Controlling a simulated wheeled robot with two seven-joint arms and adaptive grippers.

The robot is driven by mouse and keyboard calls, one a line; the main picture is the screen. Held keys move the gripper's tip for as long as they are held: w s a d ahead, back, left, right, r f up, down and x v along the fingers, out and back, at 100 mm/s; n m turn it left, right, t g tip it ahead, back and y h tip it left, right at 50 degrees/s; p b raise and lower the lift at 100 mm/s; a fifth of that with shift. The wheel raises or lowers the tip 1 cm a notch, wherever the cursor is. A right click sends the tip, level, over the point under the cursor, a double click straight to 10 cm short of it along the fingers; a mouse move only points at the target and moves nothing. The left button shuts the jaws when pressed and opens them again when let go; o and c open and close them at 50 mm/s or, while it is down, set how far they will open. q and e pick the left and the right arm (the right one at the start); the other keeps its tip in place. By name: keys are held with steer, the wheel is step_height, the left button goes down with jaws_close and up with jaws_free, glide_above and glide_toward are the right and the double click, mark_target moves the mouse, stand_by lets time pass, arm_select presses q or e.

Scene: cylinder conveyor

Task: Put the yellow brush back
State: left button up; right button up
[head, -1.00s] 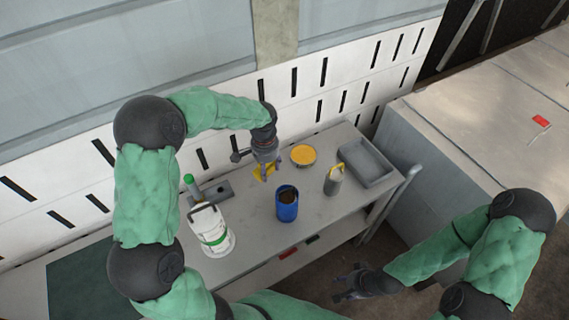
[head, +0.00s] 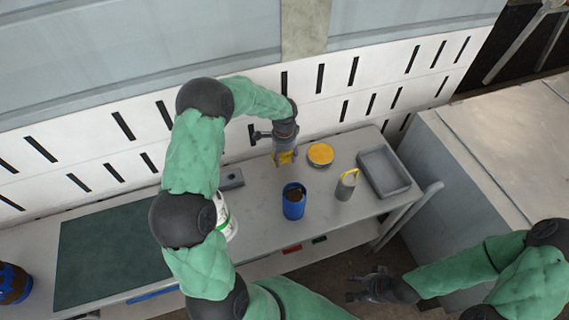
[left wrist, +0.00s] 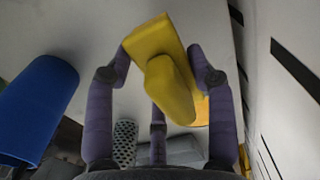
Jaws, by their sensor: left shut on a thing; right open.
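The yellow brush (head: 285,158) is in my left gripper (head: 284,152), above the grey table near the wall. In the left wrist view, the yellow brush (left wrist: 168,75) sits between the purple fingers of my left gripper (left wrist: 162,75), which are shut on it. The bristle side is hidden. A blue cylindrical container (head: 294,203) with a dark brown inside stands in front of the brush, apart from it; it also shows at the left of the left wrist view (left wrist: 35,105). My right gripper (head: 368,285) is open and empty, in front of the table and away from it.
A round yellow-topped container (head: 320,154), a grey bottle with a yellow handle (head: 346,184) and a grey tray (head: 384,173) stand to the right on the table. A white jug (head: 226,215) is partly behind my left arm. A dark green mat (head: 105,245) covers the table's left part.

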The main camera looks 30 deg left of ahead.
mark_target(284, 163)
arm_select(q)
steer(key=shift+f+b, duration=0.45)
steer(key=shift+f, duration=1.55)
steer(key=shift+f, duration=0.2)
steer(key=o, duration=1.1)
steer(key=shift+o, duration=0.2)
steer(key=shift+r, duration=0.1)
step_height(284, 163, up, 12)
steer(key=p, duration=0.3)
steer(key=shift+s+r, duration=0.1)
steer(key=shift+r, duration=0.05)
